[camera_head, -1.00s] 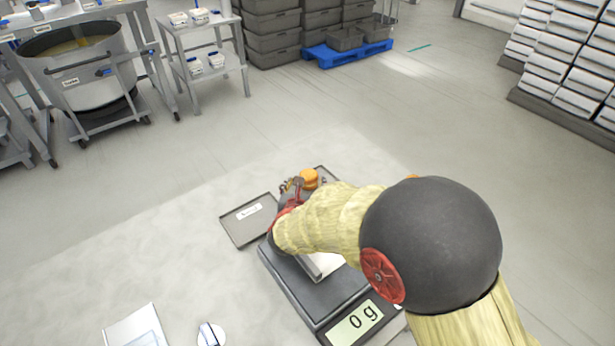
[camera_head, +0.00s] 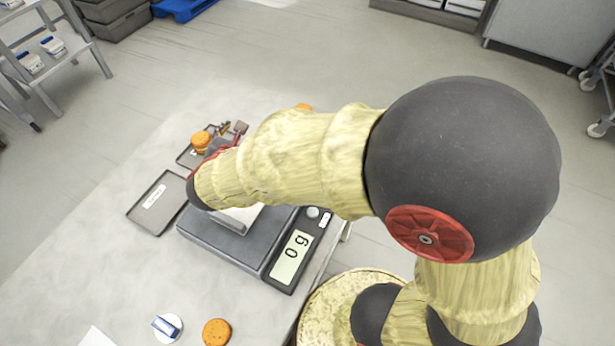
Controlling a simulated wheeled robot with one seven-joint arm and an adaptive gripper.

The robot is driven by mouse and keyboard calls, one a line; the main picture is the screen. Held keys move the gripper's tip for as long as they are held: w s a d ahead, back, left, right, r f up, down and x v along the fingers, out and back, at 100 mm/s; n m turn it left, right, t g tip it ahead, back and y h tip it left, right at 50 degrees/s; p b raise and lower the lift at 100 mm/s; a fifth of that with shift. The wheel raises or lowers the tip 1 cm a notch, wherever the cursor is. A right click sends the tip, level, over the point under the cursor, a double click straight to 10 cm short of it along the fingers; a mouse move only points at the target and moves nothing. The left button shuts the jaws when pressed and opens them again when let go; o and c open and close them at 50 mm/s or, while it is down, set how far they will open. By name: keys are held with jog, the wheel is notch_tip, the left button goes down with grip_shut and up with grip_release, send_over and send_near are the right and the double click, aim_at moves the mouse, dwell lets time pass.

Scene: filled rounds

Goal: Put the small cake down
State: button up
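A small round orange cake (camera_head: 200,141) shows at the dark tray (camera_head: 184,158) beyond the scale. I cannot tell whether it rests on the tray or is raised above it. My gripper (camera_head: 232,129) is beyond the scale, with its small brownish finger parts just right of this cake. My wrist and forearm hide much of it, so its opening and any grasp are unclear. A second orange cake (camera_head: 216,331) lies at the table's near side, and a third orange piece (camera_head: 303,106) shows partly behind my arm.
The scale (camera_head: 205,232) reads 0 g; a pale object on its plate is partly hidden by my arm. An empty-looking labelled tray (camera_head: 146,215) lies left of it. A white round item with a blue part (camera_head: 167,328) sits near the front. The table's left side (camera_head: 70,270) is clear.

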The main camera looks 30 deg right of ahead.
jog(key=s+d+r+m+g, duration=0.2)
jog(key=s+d+m+g, duration=0.1)
jog(key=s+d+m, duration=0.4)
jog(key=s+d+r+m+g, duration=0.25)
jog(key=s+d+m, duration=0.25)
jog(key=s+m, duration=0.3)
jog(key=s+a+r+m+y, duration=0.3)
jog(key=s+a+m+y, duration=0.3)
jog(key=s+m, duration=0.4)
jog(key=shift+s+a+r, duration=0.35)
jog(key=shift+a+r, duration=0.05)
jog(key=shift+a, duration=0.05)
